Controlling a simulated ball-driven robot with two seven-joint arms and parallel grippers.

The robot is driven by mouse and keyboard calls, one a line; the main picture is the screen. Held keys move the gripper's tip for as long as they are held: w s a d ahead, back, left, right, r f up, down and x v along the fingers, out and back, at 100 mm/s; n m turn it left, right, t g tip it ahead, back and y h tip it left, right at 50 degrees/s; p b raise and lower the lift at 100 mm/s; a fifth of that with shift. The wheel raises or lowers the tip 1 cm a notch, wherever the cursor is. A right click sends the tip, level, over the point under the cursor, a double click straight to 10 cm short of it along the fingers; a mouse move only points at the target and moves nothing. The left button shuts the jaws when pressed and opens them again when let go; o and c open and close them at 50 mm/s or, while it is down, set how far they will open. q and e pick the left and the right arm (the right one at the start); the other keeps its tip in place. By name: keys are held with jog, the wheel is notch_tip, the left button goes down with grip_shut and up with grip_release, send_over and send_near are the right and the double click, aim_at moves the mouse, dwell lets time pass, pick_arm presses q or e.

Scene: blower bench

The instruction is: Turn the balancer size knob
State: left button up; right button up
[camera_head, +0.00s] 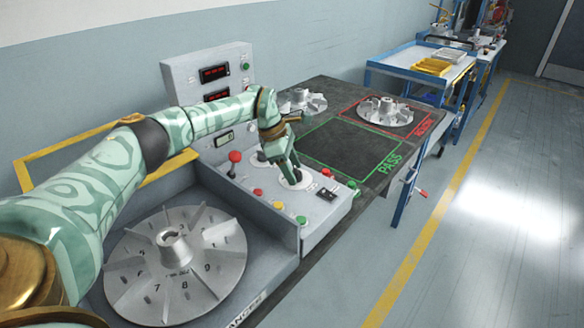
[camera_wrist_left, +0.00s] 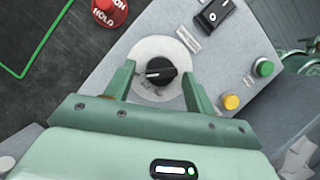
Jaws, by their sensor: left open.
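The black round knob with a pale pointer line (camera_wrist_left: 160,70) sits on a white dial disc (camera_wrist_left: 148,89) in the left wrist view. My left gripper (camera_wrist_left: 157,74) is open, with one green finger on each side of the knob; I cannot tell whether they touch it. In the head view, my left gripper (camera_head: 291,172) points down at the white dial disc (camera_head: 305,183) on the sloped grey panel (camera_head: 335,204), and the knob is mostly hidden behind the fingers. My right gripper is not in view.
A black switch (camera_wrist_left: 213,14), green button (camera_wrist_left: 263,67), yellow button (camera_wrist_left: 231,101) and red button (camera_wrist_left: 108,11) surround the dial. A red-topped lever (camera_head: 235,157) stands left of the gripper. A finned impeller (camera_head: 220,262) lies in the machine bay. The PASS area (camera_head: 345,148) is empty.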

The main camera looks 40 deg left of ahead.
pick_arm(q)
jog(key=p+v, duration=0.4)
jog(key=v, duration=1.2)
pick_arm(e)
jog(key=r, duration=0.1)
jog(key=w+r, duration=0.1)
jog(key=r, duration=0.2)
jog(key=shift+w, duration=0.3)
pick_arm(q)
jog(key=shift+s, duration=0.1)
